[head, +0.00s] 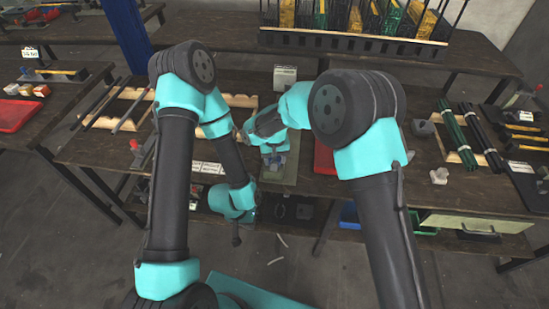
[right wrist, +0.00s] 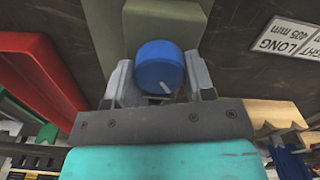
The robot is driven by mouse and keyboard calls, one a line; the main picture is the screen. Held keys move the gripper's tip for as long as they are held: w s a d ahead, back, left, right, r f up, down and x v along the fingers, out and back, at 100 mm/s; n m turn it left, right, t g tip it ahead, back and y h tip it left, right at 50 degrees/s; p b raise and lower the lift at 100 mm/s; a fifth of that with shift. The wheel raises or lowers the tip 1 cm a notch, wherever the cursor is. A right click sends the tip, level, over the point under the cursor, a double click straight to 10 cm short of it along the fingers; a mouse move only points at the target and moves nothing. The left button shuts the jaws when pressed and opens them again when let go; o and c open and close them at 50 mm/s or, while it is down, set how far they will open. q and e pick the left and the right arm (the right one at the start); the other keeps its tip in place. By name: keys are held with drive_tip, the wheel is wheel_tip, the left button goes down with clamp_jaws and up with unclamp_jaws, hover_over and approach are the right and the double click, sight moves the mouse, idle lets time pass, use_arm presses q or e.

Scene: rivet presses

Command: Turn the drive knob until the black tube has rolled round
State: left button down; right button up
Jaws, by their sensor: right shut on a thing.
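The blue drive knob (right wrist: 158,67) is in the middle of the right wrist view, with a white line on its face pointing to the lower right. My right gripper (right wrist: 158,85) is shut on it, one finger on each side. In the head view my right gripper (head: 272,168) is at the front middle of the table, and the knob is mostly hidden there. My left gripper (head: 236,236) hangs below the table's front edge, away from the knob; its fingers are too small to read. I cannot make out the black tube at the drive; my arms cover part of that area.
A red tray (head: 325,157) lies right of the drive and shows in the wrist view too (right wrist: 40,75). Wooden racks (head: 120,105) stand at left. Green and black rods (head: 468,135) lie at right. A rack of upright strips (head: 355,42) stands behind.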

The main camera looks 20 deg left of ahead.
drive_tip(key=shift+n, duration=0.6)
drive_tip(key=o, duration=0.9)
wheel_tip(320, 180, up, 18)
drive_tip(key=shift+f, duration=0.25)
